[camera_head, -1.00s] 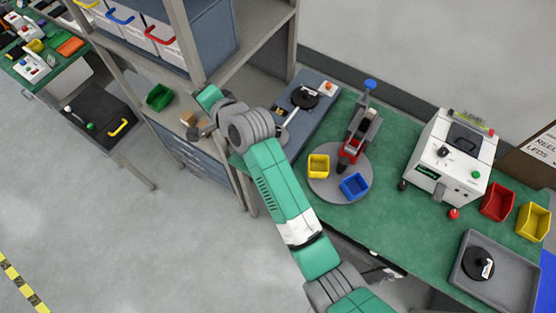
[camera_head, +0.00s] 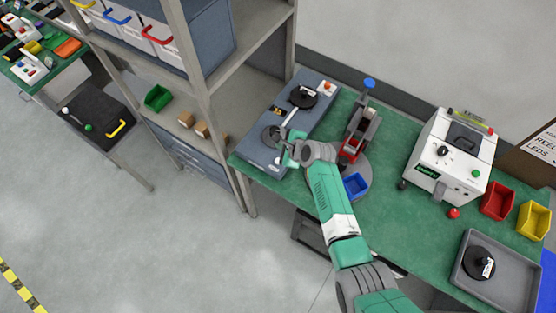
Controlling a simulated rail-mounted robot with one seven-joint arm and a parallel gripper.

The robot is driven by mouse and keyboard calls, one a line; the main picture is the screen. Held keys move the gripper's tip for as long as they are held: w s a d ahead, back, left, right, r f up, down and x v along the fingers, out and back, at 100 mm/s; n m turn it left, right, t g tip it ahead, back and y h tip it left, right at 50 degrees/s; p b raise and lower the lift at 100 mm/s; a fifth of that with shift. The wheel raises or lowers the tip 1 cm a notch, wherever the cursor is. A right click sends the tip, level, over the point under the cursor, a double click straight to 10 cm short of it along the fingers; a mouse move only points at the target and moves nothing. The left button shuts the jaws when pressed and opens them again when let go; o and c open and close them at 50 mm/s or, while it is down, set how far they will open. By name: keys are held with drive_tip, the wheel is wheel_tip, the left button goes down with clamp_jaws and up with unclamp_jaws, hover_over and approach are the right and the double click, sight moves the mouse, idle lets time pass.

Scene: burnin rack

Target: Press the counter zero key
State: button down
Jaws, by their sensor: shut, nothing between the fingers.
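The blue-grey counter unit (camera_head: 318,112) lies along the left end of the green bench. It carries a dark reel (camera_head: 304,96) near its far end, a pale bar, and a second dark disc (camera_head: 270,134) nearer me. An orange-red button on a white block (camera_head: 327,88) sits at its far end, and a small yellow-and-black part (camera_head: 277,110) at its left edge. I cannot tell which part is the zero key. My gripper (camera_head: 287,147) is shut and empty, over the near half of the unit beside the near disc. Its fingertips are small and partly hidden by my wrist.
A red-and-grey press with a blue knob (camera_head: 369,84) stands on a turntable just right of my wrist, near a blue bin (camera_head: 355,185). A white tester (camera_head: 450,155) stands farther right. A shelf post (camera_head: 228,150) rises close left of the bench.

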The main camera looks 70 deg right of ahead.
drive_tip(key=shift+f, duration=0.1)
wheel_tip(320, 180, down, 9)
drive_tip(key=b, duration=0.8)
drive_tip(key=shift+r, duration=0.2)
drive_tip(key=shift+f+b, duration=0.1)
drive_tip(key=shift+b, duration=0.2)
idle(1.3)
drive_tip(key=shift+f, duration=0.3)
drive_tip(key=shift+f+b, duration=0.45)
drive_tip(key=shift+b, duration=0.05)
idle(0.4)
idle(0.4)
drive_tip(key=shift+r+p, duration=0.85)
drive_tip(key=shift+p, duration=0.05)
